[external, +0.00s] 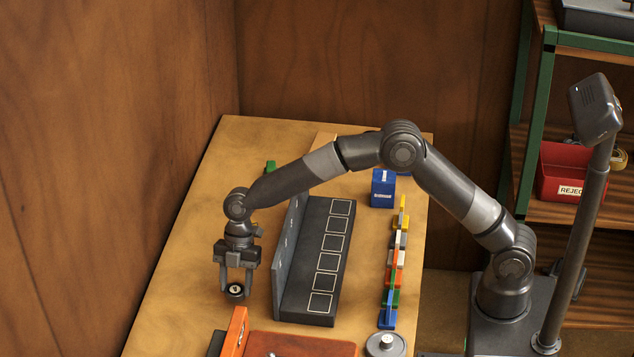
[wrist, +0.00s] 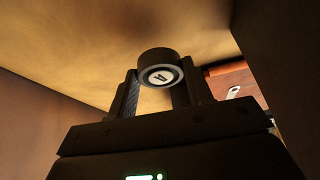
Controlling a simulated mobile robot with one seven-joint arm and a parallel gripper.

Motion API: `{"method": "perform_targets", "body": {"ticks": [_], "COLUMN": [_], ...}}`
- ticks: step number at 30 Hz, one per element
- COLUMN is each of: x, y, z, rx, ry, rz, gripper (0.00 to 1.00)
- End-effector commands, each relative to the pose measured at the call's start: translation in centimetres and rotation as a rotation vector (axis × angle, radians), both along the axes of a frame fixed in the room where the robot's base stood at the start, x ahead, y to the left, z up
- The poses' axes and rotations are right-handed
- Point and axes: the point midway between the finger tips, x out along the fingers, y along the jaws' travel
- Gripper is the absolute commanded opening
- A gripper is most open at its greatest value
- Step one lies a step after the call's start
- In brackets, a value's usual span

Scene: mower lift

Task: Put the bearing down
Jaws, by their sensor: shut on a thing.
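The bearing (external: 235,291) is a small dark ring with a light, lettered centre. My gripper (external: 236,284) is shut on it, with a finger on each side, over the left part of the wooden bench. In the wrist view the bearing (wrist: 160,70) sits between the two fingertips (wrist: 158,90), its lettered face towards the camera. I cannot tell whether it touches the bench top below.
A dark rack (external: 316,257) with a row of white-outlined squares stands to the right of my gripper. Coloured pieces (external: 396,265) line up further right. An orange block (external: 235,331) and a reddish-brown board (external: 300,345) lie in front. Bare bench (external: 180,270) is free to the left.

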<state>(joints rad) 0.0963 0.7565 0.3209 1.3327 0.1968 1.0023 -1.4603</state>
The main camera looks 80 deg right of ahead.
Motion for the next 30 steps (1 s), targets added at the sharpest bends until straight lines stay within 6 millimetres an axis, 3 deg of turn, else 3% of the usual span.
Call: {"method": "perform_targets", "body": {"ticks": [8, 19, 20, 27, 30], "x": [0.0, 0.0, 0.0, 0.0, 0.0], "y": [0.1, 0.0, 0.0, 0.0, 0.0], "z": [-4.1, -4.6, -4.6, -4.6, -4.6], "rx": [0.000, 0.000, 0.000, 0.000, 0.000], "ry": [0.001, 0.001, 0.001, 0.001, 0.000], "rz": [0.000, 0.000, 0.000, 0.000, 0.000], "gripper": [0.18, 0.18, 0.48, 0.68, 0.68]}}
